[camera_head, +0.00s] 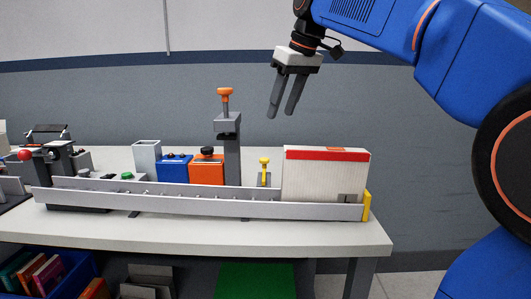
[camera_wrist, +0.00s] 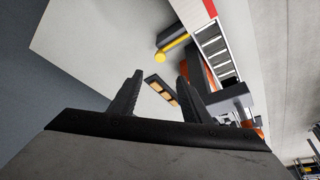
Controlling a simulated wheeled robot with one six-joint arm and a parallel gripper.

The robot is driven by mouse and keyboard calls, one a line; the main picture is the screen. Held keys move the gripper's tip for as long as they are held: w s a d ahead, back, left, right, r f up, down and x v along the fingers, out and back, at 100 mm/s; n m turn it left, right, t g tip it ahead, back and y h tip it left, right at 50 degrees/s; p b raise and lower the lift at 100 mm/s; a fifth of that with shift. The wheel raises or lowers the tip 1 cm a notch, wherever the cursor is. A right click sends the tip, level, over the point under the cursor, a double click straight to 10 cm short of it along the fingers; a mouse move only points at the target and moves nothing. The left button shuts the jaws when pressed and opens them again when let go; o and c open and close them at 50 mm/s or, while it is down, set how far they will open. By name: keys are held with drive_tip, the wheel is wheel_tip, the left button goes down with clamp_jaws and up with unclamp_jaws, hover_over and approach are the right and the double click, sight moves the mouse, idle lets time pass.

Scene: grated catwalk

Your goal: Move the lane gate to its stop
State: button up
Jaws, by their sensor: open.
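My gripper (camera_head: 280,114) is open and empty, held in the air above the table, higher than the white box and to the right of the grey post. In the wrist view its two fingers (camera_wrist: 160,76) stand apart with nothing between them. I cannot tell for sure which part is the lane gate. A long grey rail lane (camera_head: 160,192) runs along the table. A grey post with an orange knob (camera_head: 225,92) rises behind it. A short yellow-topped peg (camera_head: 264,166) stands right of the post and also shows in the wrist view (camera_wrist: 160,56). A yellow end piece (camera_head: 367,205) closes the lane's right end.
A white box with a red stripe (camera_head: 325,178) stands at the lane's right end. Orange (camera_head: 206,171) and blue (camera_head: 174,170) boxes sit behind the lane, left of the post. A red-knobbed device (camera_head: 50,158) stands at the left. The air around my gripper is clear.

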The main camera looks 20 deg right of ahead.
sight(265, 158)
drive_tip(key=x, duration=1.6)
